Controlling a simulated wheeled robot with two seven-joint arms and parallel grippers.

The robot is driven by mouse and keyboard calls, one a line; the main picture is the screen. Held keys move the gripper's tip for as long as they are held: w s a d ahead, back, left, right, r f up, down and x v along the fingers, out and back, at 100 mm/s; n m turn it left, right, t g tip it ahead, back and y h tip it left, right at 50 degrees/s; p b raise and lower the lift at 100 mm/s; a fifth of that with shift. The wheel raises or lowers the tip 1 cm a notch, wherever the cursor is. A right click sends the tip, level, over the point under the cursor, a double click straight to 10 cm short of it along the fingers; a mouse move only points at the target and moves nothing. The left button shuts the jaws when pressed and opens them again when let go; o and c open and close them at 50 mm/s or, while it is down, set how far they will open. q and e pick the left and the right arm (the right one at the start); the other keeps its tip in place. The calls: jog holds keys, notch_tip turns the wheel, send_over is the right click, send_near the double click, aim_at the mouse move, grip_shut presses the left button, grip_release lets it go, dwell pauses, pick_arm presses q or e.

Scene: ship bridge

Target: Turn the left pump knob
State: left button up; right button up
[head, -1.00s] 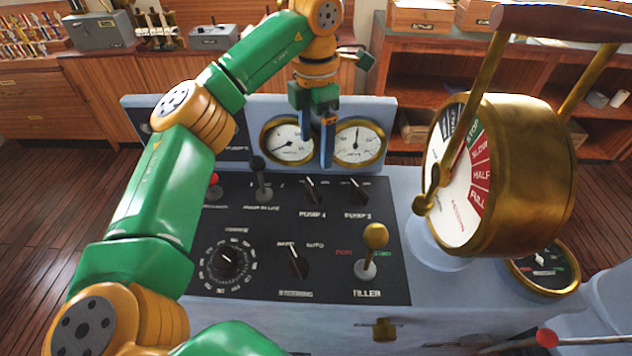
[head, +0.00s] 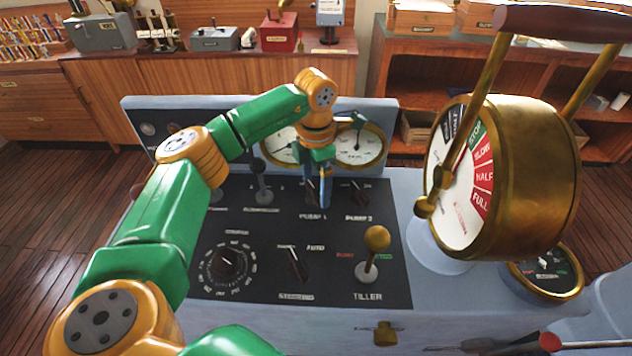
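The left pump knob, labelled PUMP 1 (head: 311,191), is a small black pointer knob on the black console panel (head: 345,222). It is partly hidden by my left gripper (head: 315,196). The gripper points down at this knob, its blue fingers apart, one close beside the knob's right side. I cannot tell whether they touch it. The right pump knob, labelled PUMP 2 (head: 360,191), stands clear to the right. My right gripper is out of view.
Two round gauges (head: 358,146) stand behind the knobs, partly covered by my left arm. A large brass telegraph (head: 520,175) rises at the right.

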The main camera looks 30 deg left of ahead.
pick_arm(q)
jog(key=c, duration=0.9)
jog(key=m, duration=0.5)
jog(key=shift+m+p, duration=0.35)
jog(key=shift+m, duration=0.05)
jog(key=m, duration=0.6)
jog(key=shift+s+d, duration=0.1)
jog(key=shift+r, duration=0.1)
jog(key=o, duration=1.1)
